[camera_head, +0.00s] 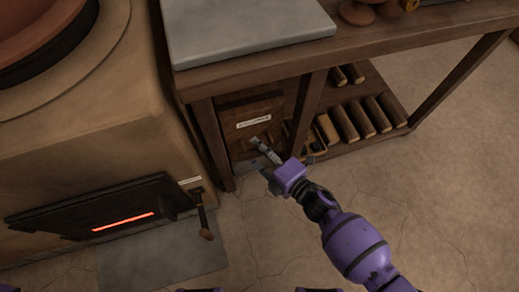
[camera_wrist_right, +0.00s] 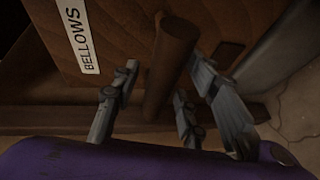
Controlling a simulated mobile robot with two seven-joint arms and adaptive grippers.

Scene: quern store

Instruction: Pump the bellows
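The bellows (camera_head: 253,108) is a dark wooden box front with a white label, under the bench beside the stove. In the right wrist view the bellows (camera_wrist_right: 118,38) shows its label reading BELLOWS and a round brown wooden handle (camera_wrist_right: 168,68) sticking out. My right gripper (camera_head: 272,158) is in front of the bellows. In the right wrist view my right gripper (camera_wrist_right: 164,84) is open, with grey fingers to either side of the handle; whether any touches it I cannot tell. The handle is not clear in the head view. My left gripper is not in view.
The clay stove (camera_head: 150,140) with a glowing slot (camera_head: 123,221) and a small lever (camera_head: 204,222) stands at left. The bench (camera_head: 235,85) has a post close to my right gripper. Logs (camera_head: 362,118) lie on the lower shelf at right. The floor (camera_head: 270,235) in front is clear.

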